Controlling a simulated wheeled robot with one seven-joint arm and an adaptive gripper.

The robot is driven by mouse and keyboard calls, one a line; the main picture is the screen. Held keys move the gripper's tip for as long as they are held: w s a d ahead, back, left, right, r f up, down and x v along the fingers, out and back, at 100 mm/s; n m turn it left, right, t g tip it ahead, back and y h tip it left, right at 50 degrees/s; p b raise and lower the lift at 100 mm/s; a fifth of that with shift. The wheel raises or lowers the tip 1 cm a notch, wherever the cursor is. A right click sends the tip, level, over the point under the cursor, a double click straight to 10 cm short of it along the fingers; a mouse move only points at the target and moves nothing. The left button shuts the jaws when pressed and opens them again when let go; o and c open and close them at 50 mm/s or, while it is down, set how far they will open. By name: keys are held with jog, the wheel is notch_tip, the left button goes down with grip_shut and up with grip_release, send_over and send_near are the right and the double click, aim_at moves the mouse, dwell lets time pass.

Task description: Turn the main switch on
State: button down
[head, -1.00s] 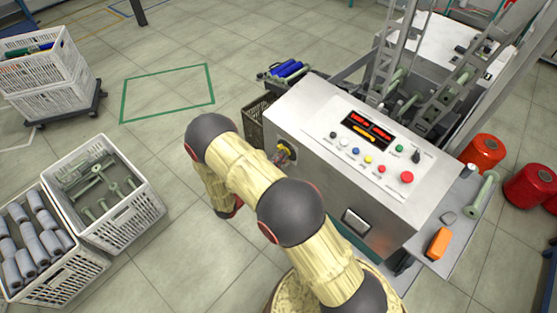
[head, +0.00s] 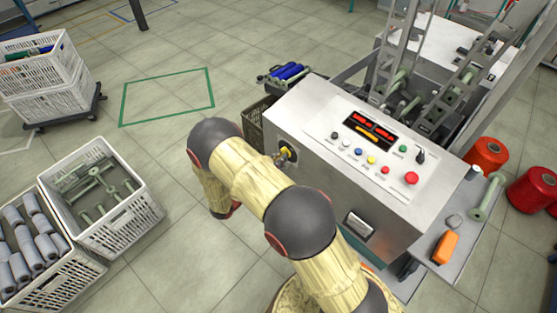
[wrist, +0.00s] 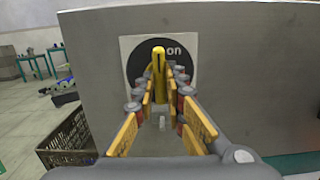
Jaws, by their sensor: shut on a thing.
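The main switch shows in the wrist view as a yellow handle (wrist: 158,62) on a black round plate (wrist: 136,60) with a pale square surround. The handle stands upright in that picture, with the white word "on" just right of its top. My gripper (wrist: 160,88) has its yellow-padded fingers on both sides of the handle, shut on it. The fingers hide the handle's lower part and any other lettering. In the head view the switch (head: 290,152) is on the left side of the grey machine cabinet (head: 310,210), partly hidden by my gripper (head: 280,159).
The cabinet top carries a lit red display (head: 369,128), several coloured buttons and a red button (head: 411,178). A dark crate (wrist: 66,138) stands low beside the cabinet. White crates with bobbins (head: 100,195) stand at the left. Open floor lies between them and the machine.

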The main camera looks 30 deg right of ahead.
jog(key=shift+f, duration=0.1)
dwell(0.3)
jog(key=c, duration=2)
grip_release()
jog(key=shift+o, duration=0.8)
jog(key=v, duration=1.2)
